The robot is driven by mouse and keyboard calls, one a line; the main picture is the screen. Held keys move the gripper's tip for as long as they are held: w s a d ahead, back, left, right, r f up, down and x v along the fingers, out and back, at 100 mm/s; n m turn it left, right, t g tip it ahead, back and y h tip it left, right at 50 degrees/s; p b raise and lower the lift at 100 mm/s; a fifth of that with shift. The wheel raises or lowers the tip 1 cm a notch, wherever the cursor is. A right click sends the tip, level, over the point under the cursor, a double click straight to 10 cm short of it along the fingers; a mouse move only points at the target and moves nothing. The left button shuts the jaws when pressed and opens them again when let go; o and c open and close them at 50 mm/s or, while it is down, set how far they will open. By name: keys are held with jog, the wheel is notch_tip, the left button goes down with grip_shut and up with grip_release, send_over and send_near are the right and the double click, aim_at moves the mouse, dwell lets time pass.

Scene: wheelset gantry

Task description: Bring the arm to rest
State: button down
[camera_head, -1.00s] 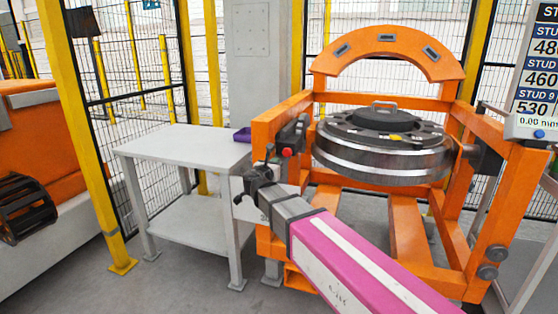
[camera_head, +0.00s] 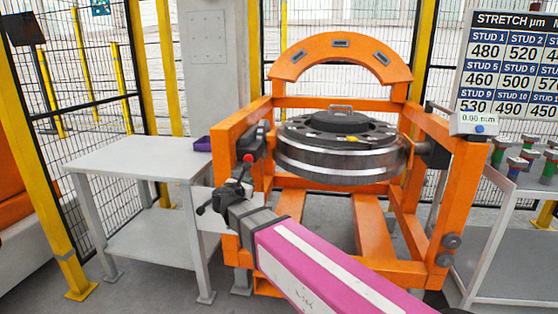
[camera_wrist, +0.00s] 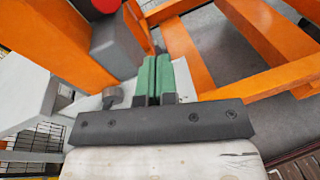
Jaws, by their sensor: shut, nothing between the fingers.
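My gripper (camera_head: 236,187) is at the end of my pink and white arm, in front of the left post of the orange gantry (camera_head: 466,205). In the wrist view my gripper (camera_wrist: 154,78) shows two green fingers side by side, shut with nothing between them. The grey control box with a red button (camera_head: 249,158) is just behind and above the gripper; in the wrist view the red button (camera_wrist: 105,5) shows at the top, left of the fingers. I cannot tell whether the fingers touch anything.
A dark steel wheelset (camera_head: 340,160) sits inside the gantry. A white table (camera_head: 130,160) with a purple tray (camera_head: 203,144) stands left. At right are a stretch board (camera_head: 515,75), a small readout (camera_head: 478,123) and a trolley with coloured studs (camera_head: 520,180). Mesh fencing stands behind.

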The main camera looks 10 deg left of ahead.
jog(key=d+f+m+g+h, duration=0.1)
jog(key=d+f+m+g, duration=0.3)
jog(key=d+f+m, duration=0.6)
jog(key=d+f+m+g+h, duration=0.1)
jog(key=d+f+m+g, duration=0.35)
jog(key=d, duration=0.85)
jog(key=s+d+f+m+g+y, duration=0.3)
jog(key=s+d+f+m, duration=0.3)
jog(key=d+m, duration=0.2)
jog(key=s+d+f+m+g+y, duration=0.3)
jog(key=s+d+f+m+g, duration=0.1)
jog(key=s+d+f+m, duration=0.2)
jog(key=d+f+m, duration=0.1)
jog(key=d+m, duration=0.1)
jog(key=shift+d+m+g, duration=0.35)
